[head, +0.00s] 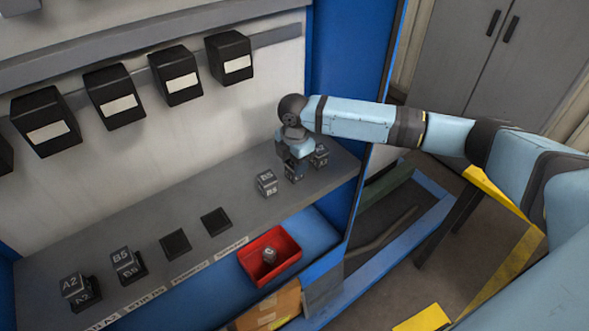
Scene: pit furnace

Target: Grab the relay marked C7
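My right gripper (295,157) points down over a dark relay cube (294,172) at the right end of the grey shelf. The gripper hides the cube's top, and I cannot read its mark. I cannot tell whether the fingers are around the cube or just above it. A relay that seems marked B5 (266,184) stands to its left, and another relay (320,156), perhaps A2, stands close on its right. No mark is clearly legible as C7. My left gripper is out of view.
Relays A2 (76,287) and B5 (124,262) sit on dark sockets at the shelf's left. Two empty sockets (176,243) (216,221) follow. A red bin (289,244) below holds a small grey object (269,255). Black boxes (176,76) hang on the back wall.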

